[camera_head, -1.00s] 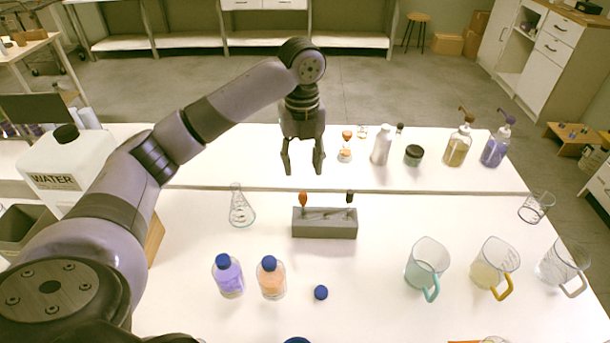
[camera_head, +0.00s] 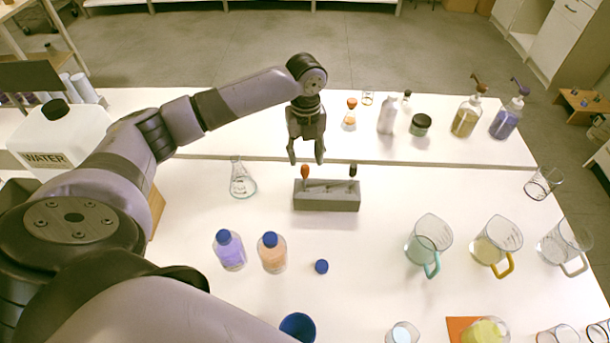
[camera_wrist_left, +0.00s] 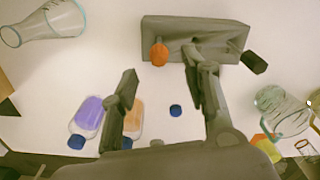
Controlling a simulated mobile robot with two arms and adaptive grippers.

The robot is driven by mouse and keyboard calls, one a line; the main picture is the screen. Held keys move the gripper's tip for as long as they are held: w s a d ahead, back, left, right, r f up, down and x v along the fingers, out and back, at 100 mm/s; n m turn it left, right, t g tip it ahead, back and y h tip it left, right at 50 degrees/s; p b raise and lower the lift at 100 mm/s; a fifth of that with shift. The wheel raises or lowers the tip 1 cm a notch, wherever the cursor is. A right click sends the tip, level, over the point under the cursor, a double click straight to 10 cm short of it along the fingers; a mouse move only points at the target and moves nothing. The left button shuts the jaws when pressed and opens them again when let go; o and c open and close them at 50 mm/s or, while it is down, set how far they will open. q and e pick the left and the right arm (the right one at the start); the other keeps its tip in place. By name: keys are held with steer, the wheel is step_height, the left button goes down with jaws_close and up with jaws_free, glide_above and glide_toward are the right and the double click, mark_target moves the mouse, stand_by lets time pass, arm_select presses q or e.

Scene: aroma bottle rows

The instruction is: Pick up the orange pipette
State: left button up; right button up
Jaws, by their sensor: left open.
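The orange pipette (camera_head: 305,173) stands with its orange bulb up at the left end of a grey rack (camera_head: 327,202). In the left wrist view, the orange bulb (camera_wrist_left: 159,54) shows between the finger lines, near the tips; its lower part is hidden. A black-topped pipette (camera_head: 353,171) stands at the right end of the rack and also shows in the left wrist view (camera_wrist_left: 254,62). My left gripper (camera_head: 306,161) points down, open and empty, with its fingertips just above the orange bulb in the head view. Contact cannot be told. My right gripper is out of view.
A glass flask (camera_head: 241,182) stands left of the rack. Blue-capped purple (camera_head: 229,250) and orange (camera_head: 272,253) bottles and a loose blue cap (camera_head: 321,267) are in front. Glass jugs (camera_head: 428,244) stand to the right.

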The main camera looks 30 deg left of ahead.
mark_target(305, 166)
arm_select(q)
steer(key=shift+f, duration=0.45)
step_height(305, 166, down, 4)
steer(key=shift+a+r+p, duration=0.15)
steer(key=shift+p, duration=0.6)
steer(key=shift+f, duration=0.55)
steer(key=shift+c, duration=0.6)
steer(key=c, duration=0.6)
